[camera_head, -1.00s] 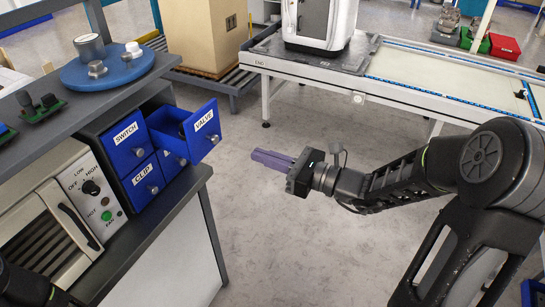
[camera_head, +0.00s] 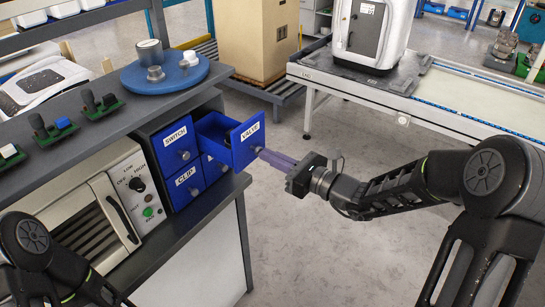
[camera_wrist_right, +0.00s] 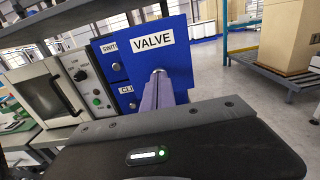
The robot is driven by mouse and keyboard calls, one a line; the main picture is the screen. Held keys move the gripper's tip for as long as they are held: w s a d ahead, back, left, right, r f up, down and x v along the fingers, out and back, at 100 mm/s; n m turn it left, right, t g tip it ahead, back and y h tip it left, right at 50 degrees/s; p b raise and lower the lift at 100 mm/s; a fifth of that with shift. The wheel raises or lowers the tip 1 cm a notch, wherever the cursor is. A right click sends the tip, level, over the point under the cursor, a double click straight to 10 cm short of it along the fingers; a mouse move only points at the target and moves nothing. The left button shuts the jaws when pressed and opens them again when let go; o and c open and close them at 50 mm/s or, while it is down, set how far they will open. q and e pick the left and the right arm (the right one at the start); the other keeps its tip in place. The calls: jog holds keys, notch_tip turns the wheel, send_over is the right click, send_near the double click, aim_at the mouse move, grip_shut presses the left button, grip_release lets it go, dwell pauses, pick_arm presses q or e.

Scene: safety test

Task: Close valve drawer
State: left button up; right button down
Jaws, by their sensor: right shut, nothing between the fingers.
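The blue valve drawer (camera_head: 243,150) is pulled out of the small drawer cabinet on the bench, and its inside shows from above. Its labelled front also fills the middle of the right wrist view (camera_wrist_right: 182,62). My right gripper (camera_head: 265,154) is shut and empty, with its purple fingers pointing at the drawer front. In the right wrist view the fingertips (camera_wrist_right: 158,80) are right at the drawer's round knob and partly hide it; I cannot tell if they touch. My left arm shows at the lower left, but its gripper is out of view.
The switch drawer (camera_head: 172,150) and clip drawer (camera_head: 181,188) are shut beside it. A white oven (camera_head: 100,215) stands left of the cabinet. A blue round stand (camera_head: 180,78) sits on the shelf above. Open floor lies right of the bench; a conveyor (camera_head: 440,95) stands behind.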

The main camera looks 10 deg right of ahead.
aim_at(228, 135)
jog(key=b+x, duration=0.5)
jog(key=x, duration=0.9)
jog(key=shift+f, duration=0.1)
pick_arm(q)
notch_tip(228, 135, down, 5)
jog(key=shift+f, duration=0.1)
pick_arm(e)
jog(key=shift+r, duration=0.35)
pick_arm(q)
jog(key=shift+s, duration=0.1)
